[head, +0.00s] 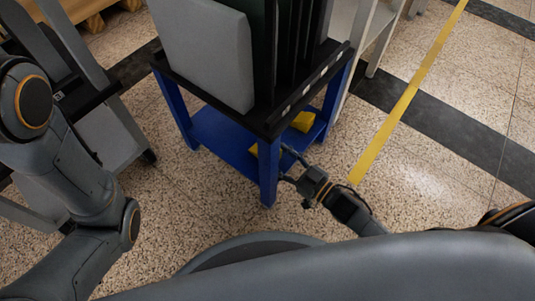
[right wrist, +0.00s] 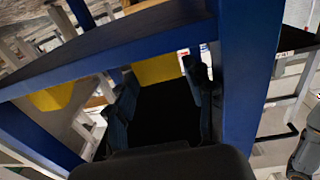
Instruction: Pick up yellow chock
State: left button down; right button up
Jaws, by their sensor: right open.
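Two yellow chocks lie on the lower shelf of a blue stand. One chock (head: 303,121) is at the shelf's right side, and the other (head: 254,150) is partly hidden behind the front leg. My right gripper (head: 287,164) is open and empty at the stand's front right, beside that leg. In the right wrist view, one chock (right wrist: 157,69) shows beyond and between the open fingers, apart from them. Another chock (right wrist: 52,97) shows at the left, outside the fingers. My left arm is at the left of the head view, but its gripper is out of sight.
The blue stand (head: 269,178) has a dark top holding a grey panel (head: 207,50) and black upright plates. In the right wrist view, blue beams (right wrist: 247,75) frame the gripper above and at right. A grey cart stands at left. Speckled floor (head: 430,170) at right is clear.

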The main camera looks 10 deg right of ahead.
jog(key=c, duration=0.9)
jog(key=shift+r, duration=0.15)
